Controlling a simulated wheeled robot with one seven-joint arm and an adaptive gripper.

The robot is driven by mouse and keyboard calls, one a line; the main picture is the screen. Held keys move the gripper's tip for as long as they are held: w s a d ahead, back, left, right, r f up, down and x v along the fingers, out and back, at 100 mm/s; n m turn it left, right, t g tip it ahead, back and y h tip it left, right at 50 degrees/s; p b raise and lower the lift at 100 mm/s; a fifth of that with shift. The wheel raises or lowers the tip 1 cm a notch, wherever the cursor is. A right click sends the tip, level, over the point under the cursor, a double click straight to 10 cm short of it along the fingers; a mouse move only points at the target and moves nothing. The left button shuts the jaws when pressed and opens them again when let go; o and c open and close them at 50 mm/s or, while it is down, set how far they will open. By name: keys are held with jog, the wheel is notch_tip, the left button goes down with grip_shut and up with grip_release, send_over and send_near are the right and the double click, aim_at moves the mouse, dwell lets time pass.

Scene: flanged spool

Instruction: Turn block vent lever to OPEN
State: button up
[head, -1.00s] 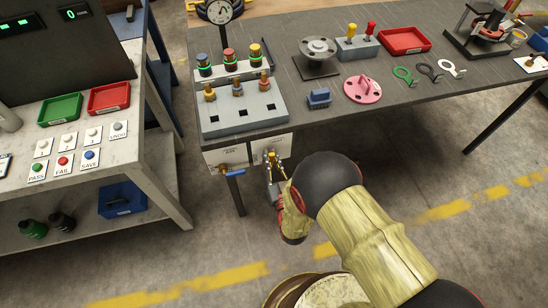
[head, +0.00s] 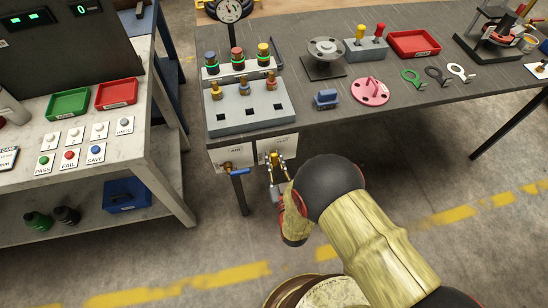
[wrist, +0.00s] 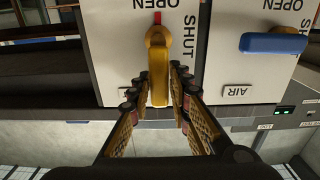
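The yellow lever (wrist: 158,72) sits on a white plate (wrist: 115,60) in the wrist view. Its handle points down there, away from the red mark and the OPEN lettering at the top; SHUT is on its right. The plate's name is not visible. My gripper (wrist: 157,88) is open, with one finger on each side of the handle and a gap showing on both sides. In the head view my gripper (head: 277,168) is at the yellow lever on the right-hand plate under the table's front edge.
A blue lever (wrist: 275,43) on the neighbouring AIR plate lies sideways over the SHUT lettering, close to the yellow one. It also shows in the head view (head: 240,172). A grey block with valves (head: 235,112) stands on the table above. The floor in front is clear.

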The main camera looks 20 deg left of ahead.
jog(key=o, duration=0.3)
jog(key=shift+r, duration=0.1)
jog(key=shift+o, duration=0.2)
jog(key=v, duration=1.2)
jog(key=shift+a, duration=0.1)
